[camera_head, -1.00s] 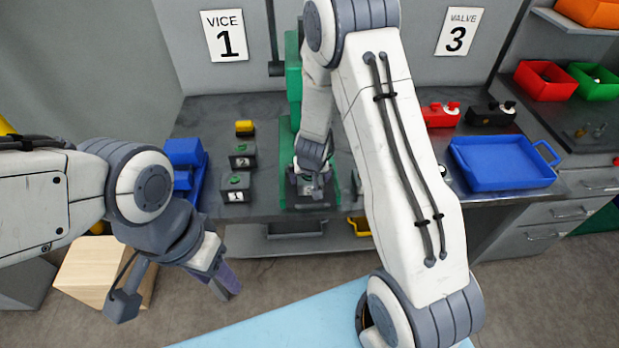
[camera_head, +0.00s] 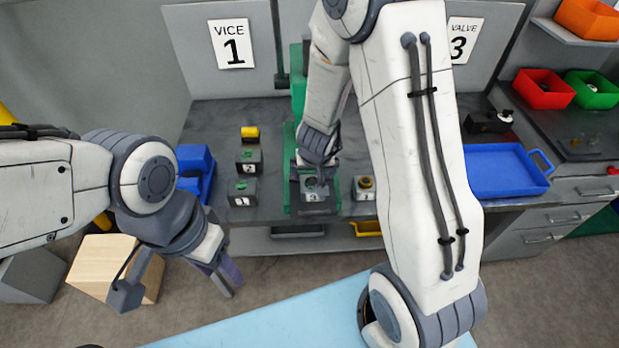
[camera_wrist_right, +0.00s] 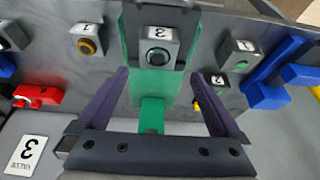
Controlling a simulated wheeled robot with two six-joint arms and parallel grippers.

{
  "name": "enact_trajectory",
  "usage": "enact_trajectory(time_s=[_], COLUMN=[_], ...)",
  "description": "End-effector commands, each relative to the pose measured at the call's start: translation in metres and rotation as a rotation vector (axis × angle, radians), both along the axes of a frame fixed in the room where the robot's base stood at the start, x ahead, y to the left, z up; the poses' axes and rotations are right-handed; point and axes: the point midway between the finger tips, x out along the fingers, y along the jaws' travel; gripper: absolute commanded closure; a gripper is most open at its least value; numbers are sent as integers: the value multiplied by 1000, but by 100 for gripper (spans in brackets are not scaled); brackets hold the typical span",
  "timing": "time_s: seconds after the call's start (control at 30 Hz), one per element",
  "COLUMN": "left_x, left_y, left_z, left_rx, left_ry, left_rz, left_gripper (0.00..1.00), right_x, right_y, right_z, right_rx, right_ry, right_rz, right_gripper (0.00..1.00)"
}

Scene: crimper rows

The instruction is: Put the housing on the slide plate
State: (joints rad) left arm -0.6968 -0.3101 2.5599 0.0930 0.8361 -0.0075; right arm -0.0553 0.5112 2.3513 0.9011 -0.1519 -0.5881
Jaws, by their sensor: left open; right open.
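A dark grey housing marked 3 (camera_head: 314,191), with a round hole ringed in its top, sits at the front of the green press (camera_head: 291,140). The right wrist view shows the housing (camera_wrist_right: 157,48) on a dark plate between green sides; how exactly it is seated I cannot tell. My right gripper (camera_head: 320,172) is over the press, just behind and above the housing. In the wrist view its open fingers (camera_wrist_right: 158,74) point toward the housing, which lies beyond their tips, apparently clear of them. My left gripper (camera_head: 230,280) is open and empty, in front of the bench at the left.
Housings marked 1 (camera_head: 242,192) and 2 (camera_head: 249,160) stand left of the press, with a blue vice (camera_head: 196,170) beyond. A block with a brass ring (camera_head: 365,188) stands to the right. A blue tray (camera_head: 500,170) lies further right.

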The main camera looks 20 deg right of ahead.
Motion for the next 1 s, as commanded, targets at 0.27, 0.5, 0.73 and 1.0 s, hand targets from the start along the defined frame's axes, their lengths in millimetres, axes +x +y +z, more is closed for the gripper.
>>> enact_trajectory(time_s=[0.27, 0.5, 0.73, 1.0], left_x=[0, 0, 0, 0], left_y=[0, 0, 0, 0], left_z=[1, 1, 1, 1], left_rx=[0, 0, 0, 0], left_ry=[0, 0, 0, 0], left_rz=[1, 1, 1, 1], left_gripper=[50, 50, 50, 50], right_x=[-61, -198, -247, -249], right_y=[132, 169, 145, 142], right_z=[78, 137, 154, 154], right_rx=[181, 132, 11, 1], right_ry=[55, 264, 350, 358], right_rz=[403, 806, 920, 923], right_gripper=[0, 0, 0, 0])
